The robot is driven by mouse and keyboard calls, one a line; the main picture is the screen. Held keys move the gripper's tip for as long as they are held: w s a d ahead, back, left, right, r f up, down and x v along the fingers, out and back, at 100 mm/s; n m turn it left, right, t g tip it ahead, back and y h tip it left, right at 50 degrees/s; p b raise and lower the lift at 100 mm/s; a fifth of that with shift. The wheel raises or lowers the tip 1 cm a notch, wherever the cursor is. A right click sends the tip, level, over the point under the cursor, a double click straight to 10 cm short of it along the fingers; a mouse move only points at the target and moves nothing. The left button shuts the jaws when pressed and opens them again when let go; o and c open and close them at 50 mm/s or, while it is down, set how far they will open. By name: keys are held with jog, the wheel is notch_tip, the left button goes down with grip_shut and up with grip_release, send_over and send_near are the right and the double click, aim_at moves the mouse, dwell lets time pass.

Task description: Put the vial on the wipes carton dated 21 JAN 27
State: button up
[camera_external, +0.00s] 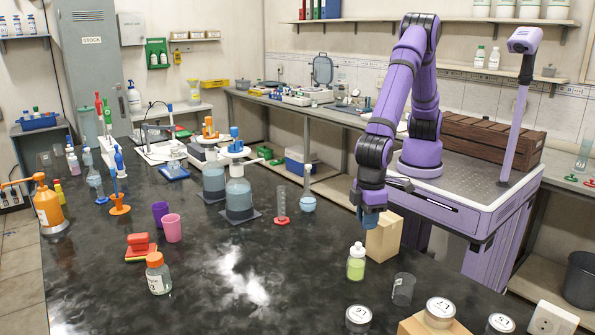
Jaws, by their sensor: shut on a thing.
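My gripper (370,217) is low over the right part of the black bench, pointing down. It is shut, and a small blue part shows at its tip; I take the held thing for the vial, but its shape cannot be made out. A plain tan carton (385,239) stands upright just below and behind the gripper; whether they touch cannot be told. A second, lower tan carton (416,326) lies at the front edge with a round tin on it. No date can be read on either carton.
A white-capped bottle of green liquid (356,265) stands just left of the upright carton. A dark empty beaker (403,289) and round labelled tins (358,318) stand nearer the front. The bench middle is fairly clear.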

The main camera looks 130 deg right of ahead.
jog(key=s, duration=0.4)
jog(key=s+d+r+m, duration=0.1)
jog(key=s, duration=0.4)
jog(key=s+r+m, duration=0.1)
jog(key=s, duration=0.4)
jog(key=shift+s+d+r, duration=0.1)
jog(key=shift+d, duration=0.15)
jog(key=s+d+m, duration=0.2)
jog(key=s+d, duration=0.1)
jog(key=s, duration=1)
send_over(386, 218)
jog(key=shift+s+d+f, duration=0.1)
jog(key=shift+f, duration=2.2)
jog(key=shift+f, duration=0.15)
jog(key=o, duration=0.9)
